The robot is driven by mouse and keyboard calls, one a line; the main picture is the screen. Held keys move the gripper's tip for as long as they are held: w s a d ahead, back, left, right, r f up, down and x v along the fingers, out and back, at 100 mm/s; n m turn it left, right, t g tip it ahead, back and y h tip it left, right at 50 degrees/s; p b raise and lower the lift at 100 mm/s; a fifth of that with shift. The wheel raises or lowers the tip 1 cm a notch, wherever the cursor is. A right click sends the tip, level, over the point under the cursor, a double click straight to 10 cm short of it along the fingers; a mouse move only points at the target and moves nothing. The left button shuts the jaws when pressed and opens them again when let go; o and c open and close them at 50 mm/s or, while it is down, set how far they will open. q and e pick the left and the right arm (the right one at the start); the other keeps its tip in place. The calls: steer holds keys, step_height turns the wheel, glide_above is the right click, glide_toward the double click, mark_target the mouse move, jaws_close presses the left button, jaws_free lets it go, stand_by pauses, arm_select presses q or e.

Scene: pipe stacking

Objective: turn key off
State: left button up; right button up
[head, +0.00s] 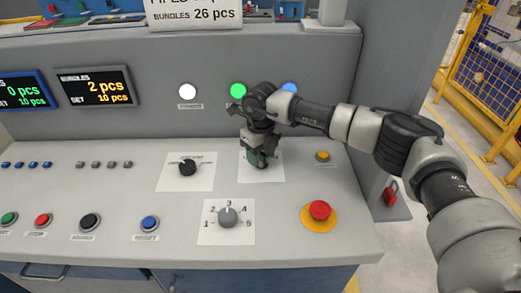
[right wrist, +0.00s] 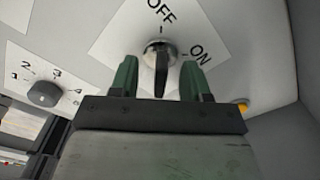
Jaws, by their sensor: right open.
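The key switch (right wrist: 160,57) shows in the right wrist view, a silver round base with a dark key on a white plate (right wrist: 115,45) marked OFF and ON. The key's handle points toward the camera, so I cannot tell which mark it is set to. My right gripper (right wrist: 160,80) is open, with one green-tipped finger on each side of the key. Whether the fingers touch it is not clear. In the head view my right gripper (head: 257,158) is over the plate (head: 270,172) and hides the key. My left gripper is not in view.
A black selector knob (head: 187,168) is left of the key plate. A grey numbered dial (head: 228,217) is below it. A red emergency button (head: 319,210) on a yellow base and a small yellow button (head: 323,156) are to the right.

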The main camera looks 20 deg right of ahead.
steer(key=shift+r+p, duration=1.65)
steer(key=shift+r, duration=1.55)
